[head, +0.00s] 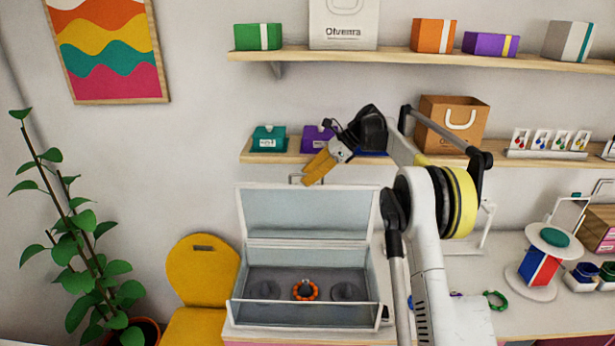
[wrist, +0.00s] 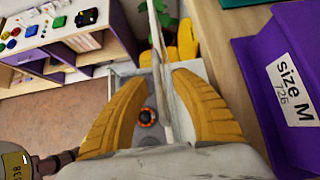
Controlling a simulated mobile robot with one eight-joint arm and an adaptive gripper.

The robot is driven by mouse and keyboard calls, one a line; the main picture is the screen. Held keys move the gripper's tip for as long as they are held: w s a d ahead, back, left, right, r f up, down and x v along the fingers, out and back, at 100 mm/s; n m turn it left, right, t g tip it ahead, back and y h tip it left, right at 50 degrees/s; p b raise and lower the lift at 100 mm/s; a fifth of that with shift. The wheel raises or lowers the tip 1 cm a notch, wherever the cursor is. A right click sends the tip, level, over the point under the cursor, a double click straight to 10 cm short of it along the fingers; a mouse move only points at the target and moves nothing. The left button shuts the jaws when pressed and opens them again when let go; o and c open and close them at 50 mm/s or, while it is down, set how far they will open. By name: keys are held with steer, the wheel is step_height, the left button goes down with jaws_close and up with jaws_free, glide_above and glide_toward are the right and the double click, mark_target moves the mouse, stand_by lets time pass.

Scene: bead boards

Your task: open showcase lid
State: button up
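The showcase (head: 300,314) is a clear-walled box with a pale frame on the counter. Its lid (head: 305,212) stands raised at the back, with a small handle (head: 295,178) on its top edge. Inside, an orange bead bracelet (head: 305,290) sits on the middle of several dark round stands; it also shows in the wrist view (wrist: 147,117). My gripper (head: 312,180) is just above the lid's top edge, right of the handle. In the wrist view my yellow fingers (wrist: 160,76) are apart, and the lid's edge (wrist: 158,50) runs between them. I cannot tell whether they touch it.
A shelf (head: 285,156) with a teal box (head: 269,139) and a purple box (head: 313,140) is close behind my gripper. The purple box looms at right in the wrist view (wrist: 270,75). A yellow chair (head: 202,270) stands left of the counter.

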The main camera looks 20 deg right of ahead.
steer(key=v, duration=1.2)
steer(key=s+a+f+n+t+h+b, duration=0.1)
steer(key=s+a+f+n+h+b, duration=0.2)
steer(key=s+a+n+b, duration=0.45)
steer(key=s+a+f+n+h+b, duration=0.25)
steer(key=s+a+f+b, duration=0.2)
steer(key=s, duration=0.65)
steer(key=s+a+f+n+t+h+b, duration=0.1)
steer(key=s+f+n+t+h+b, duration=0.2)
steer(key=s+f+n+b, duration=0.7)
steer(key=s+f+n, duration=0.1)
steer(key=s+f, duration=1.2)
steer(key=s, duration=0.1)
steer(key=shift+a+f+n, duration=0.3)
steer(key=shift+f, duration=0.1)
